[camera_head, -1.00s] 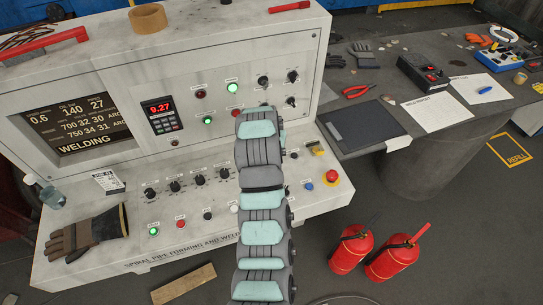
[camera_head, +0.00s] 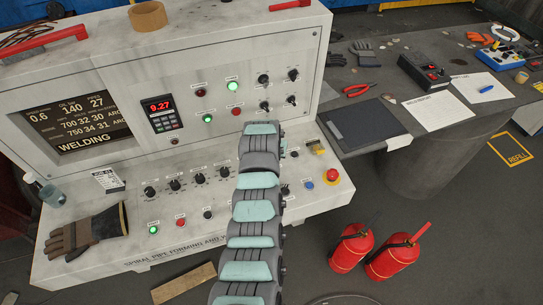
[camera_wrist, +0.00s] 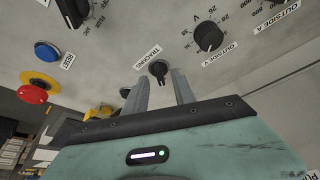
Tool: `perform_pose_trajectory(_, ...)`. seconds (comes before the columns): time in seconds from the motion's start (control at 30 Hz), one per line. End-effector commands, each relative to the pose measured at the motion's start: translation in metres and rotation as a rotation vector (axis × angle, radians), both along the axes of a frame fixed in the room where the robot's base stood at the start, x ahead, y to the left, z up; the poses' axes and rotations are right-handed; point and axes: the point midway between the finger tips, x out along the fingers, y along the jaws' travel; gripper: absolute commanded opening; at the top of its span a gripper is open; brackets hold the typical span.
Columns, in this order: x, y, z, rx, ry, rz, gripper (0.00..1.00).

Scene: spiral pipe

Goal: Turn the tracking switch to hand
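The tracking switch (camera_wrist: 158,69) is a small black knob on the pale panel, beside a label reading TRACKING, in the wrist view. My gripper (camera_wrist: 160,78) reaches toward it with two grey fingers apart, one on each side of the knob. A gap shows between the fingers, and I cannot tell whether either touches the knob. The switch's exact pointer setting is too small to read. In the head view my arm covers that part of the console, so the switch and my fingertips are hidden.
In the wrist view a blue button (camera_wrist: 47,52), a red emergency button (camera_wrist: 33,94) and a voltage knob (camera_wrist: 208,37) are near the switch. In the head view the console (camera_head: 95,265) carries several knobs and a work glove (camera_head: 85,233). Fire extinguishers (camera_head: 350,247) stand on the floor.

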Motion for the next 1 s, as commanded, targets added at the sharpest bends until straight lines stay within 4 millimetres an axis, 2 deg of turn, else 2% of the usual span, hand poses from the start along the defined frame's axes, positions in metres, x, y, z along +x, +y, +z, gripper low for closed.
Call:
perform_pose_trajectory(0.2, 0.0036, -0.0006, -0.0075, -0.001, -0.002, 0.001, 0.32)
perform_pose_trajectory(0.53, 0.0039, -0.0008, -0.0087, -0.001, -0.002, 0.002, 0.32)
perform_pose_trajectory(0.93, 0.0039, -0.0009, -0.0089, -0.001, -0.002, 0.001, 0.00)
perform_pose_trajectory(1.0, 0.0038, -0.0009, -0.0089, -0.001, -0.002, 0.001, 0.00)
